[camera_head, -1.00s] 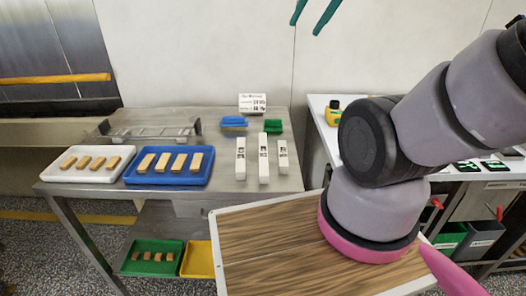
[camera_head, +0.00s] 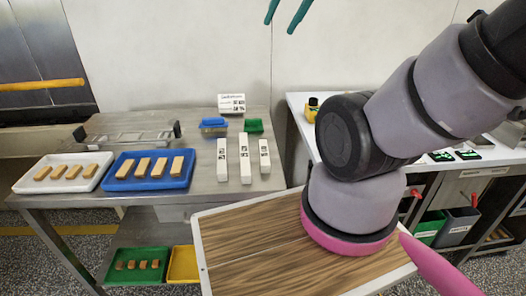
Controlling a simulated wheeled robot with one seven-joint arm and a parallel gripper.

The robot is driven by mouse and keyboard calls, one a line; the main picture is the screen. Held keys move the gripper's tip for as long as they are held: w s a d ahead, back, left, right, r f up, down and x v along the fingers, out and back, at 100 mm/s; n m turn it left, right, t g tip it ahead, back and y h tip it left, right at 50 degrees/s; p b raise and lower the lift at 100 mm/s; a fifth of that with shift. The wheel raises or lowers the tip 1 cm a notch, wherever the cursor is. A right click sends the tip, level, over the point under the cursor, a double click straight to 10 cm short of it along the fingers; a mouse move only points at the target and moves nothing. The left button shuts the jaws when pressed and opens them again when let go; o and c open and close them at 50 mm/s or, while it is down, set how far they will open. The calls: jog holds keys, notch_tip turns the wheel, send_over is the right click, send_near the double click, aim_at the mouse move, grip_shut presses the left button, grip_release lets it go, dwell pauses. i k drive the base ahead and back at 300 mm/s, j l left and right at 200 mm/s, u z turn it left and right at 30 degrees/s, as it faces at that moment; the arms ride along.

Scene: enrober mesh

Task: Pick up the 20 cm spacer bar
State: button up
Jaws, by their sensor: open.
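Three white bars with dark printed labels stand out on the steel table: a left bar (camera_head: 222,161), a middle bar (camera_head: 245,160) and a right bar (camera_head: 264,158). They lie side by side, apart from each other. The middle one looks longest and the right one shortest. The labels are too small to read, so I cannot tell which is the 20 cm spacer bar. My gripper (camera_head: 283,20) shows only as two teal fingertips at the top edge, apart and empty, high above the bars. The rest of it is out of frame.
The steel table (camera_head: 205,188) also holds a white tray (camera_head: 22,187) and a blue tray (camera_head: 112,184) of brown bars, blue and green blocks, a sign (camera_head: 231,103) and a clear rack (camera_head: 125,137). A white counter (camera_head: 300,107) stands right. Green and yellow trays sit below.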

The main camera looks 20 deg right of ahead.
aim_at(222, 162)
jog(key=k+j+z, duration=0.2)
jog(key=j, duration=0.25)
jog(key=j+z, duration=0.15)
jog(key=j, duration=0.3)
jog(key=k+j+z, duration=0.2)
jog(key=j, duration=0.2)
jog(key=k+j+z, duration=0.2)
jog(key=j, duration=0.25)
jog(key=k+j+z, duration=0.15)
jog(key=j, duration=0.2)
jog(key=k+j+z, duration=0.2)
jog(key=j, duration=0.15)
